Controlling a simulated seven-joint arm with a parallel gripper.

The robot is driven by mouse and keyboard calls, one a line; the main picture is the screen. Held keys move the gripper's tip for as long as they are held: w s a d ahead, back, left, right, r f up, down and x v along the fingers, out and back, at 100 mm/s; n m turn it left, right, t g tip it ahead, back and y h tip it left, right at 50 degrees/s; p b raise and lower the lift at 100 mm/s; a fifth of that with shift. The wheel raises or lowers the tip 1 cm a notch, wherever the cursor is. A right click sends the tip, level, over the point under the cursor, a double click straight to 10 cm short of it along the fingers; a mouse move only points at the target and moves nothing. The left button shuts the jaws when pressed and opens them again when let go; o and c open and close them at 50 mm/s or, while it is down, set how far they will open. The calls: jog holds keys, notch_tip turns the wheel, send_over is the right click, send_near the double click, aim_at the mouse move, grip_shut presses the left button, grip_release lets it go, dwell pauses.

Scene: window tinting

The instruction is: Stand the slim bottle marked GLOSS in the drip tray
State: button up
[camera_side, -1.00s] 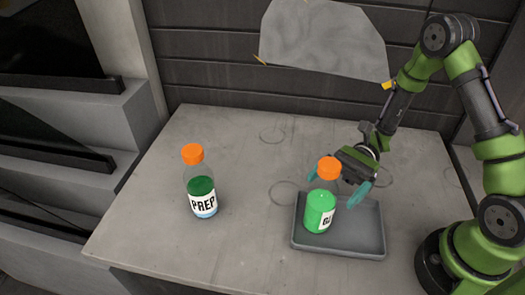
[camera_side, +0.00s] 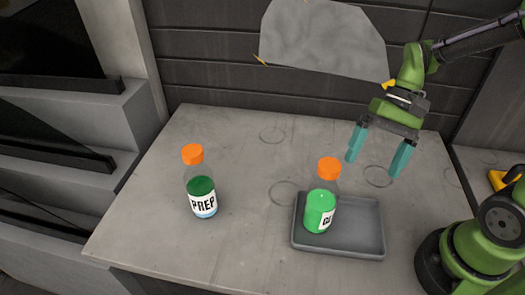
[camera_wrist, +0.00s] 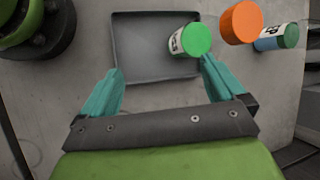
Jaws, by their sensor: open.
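The GLOSS bottle (camera_side: 320,208) has bright green contents, a clear upper part and an orange cap. It stands upright inside the left part of the grey drip tray (camera_side: 362,241). In the wrist view the bottle (camera_wrist: 196,40) shows beyond the right fingertip, over the tray (camera_wrist: 128,50). Its label is partly turned away in the side view. My gripper (camera_side: 375,165) is open and empty, with teal fingers pointing down. It is behind and to the right of the bottle, apart from it; its fingers also show in the wrist view (camera_wrist: 160,68).
The PREP bottle (camera_side: 202,190), with dark green and blue contents and an orange cap, stands on the table (camera_side: 150,225) to the left. Bare table lies between it and the tray. Faint rings mark the tabletop. A grey sheet (camera_side: 325,38) hangs on the back wall.

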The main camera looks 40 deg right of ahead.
notch_tip(320, 180, up, 10)
jog(key=d+n+t+h, duration=0.1)
jog(key=n+t+h, duration=0.2)
jog(key=t, duration=0.6)
jog(key=shift+s+d+f+h, duration=0.15)
jog(key=shift+d+f+h, duration=0.15)
jog(key=shift+h, duration=0.3)
